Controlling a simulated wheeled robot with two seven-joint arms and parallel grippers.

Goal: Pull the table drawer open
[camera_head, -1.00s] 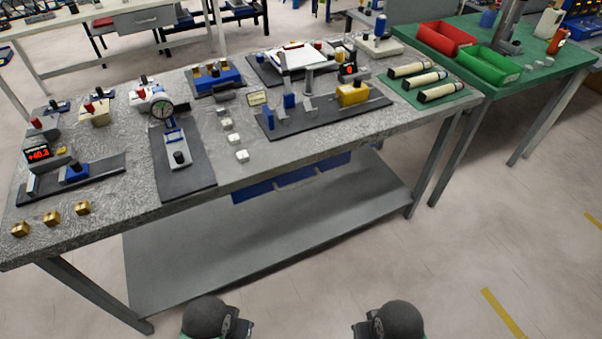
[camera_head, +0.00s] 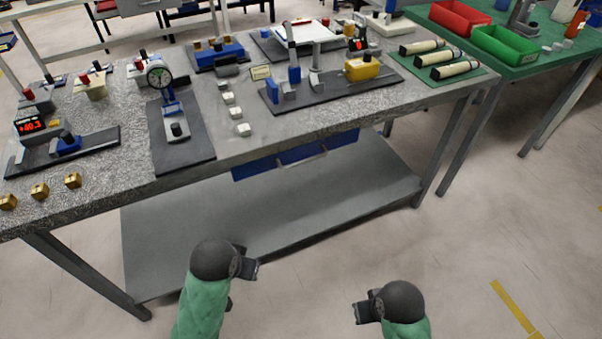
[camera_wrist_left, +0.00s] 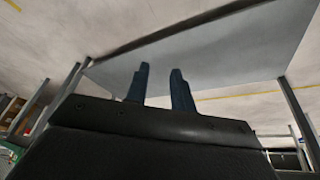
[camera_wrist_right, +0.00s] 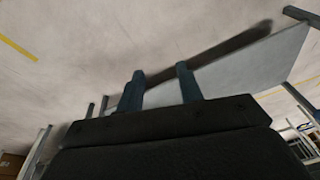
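A blue drawer (camera_head: 262,168) with a pale bar handle (camera_head: 302,161) hangs under the top of the grey speckled table (camera_head: 330,125). It looks shut beneath the tabletop. My left gripper (camera_head: 256,263) is in front of the table near the lower shelf, below and apart from the drawer. Its two fingers (camera_wrist_left: 157,85) stand apart with nothing between them in the left wrist view. My right gripper (camera_head: 357,306) is lower and to the right, over bare floor. Its fingers (camera_wrist_right: 160,85) are also apart and empty in the right wrist view.
A grey lower shelf (camera_head: 270,220) and table legs (camera_head: 90,275) lie below the drawer. Gauges, blocks and batteries stand on the tabletop. A green table (camera_head: 555,62) with red and green bins adjoins at right. The floor in front is clear.

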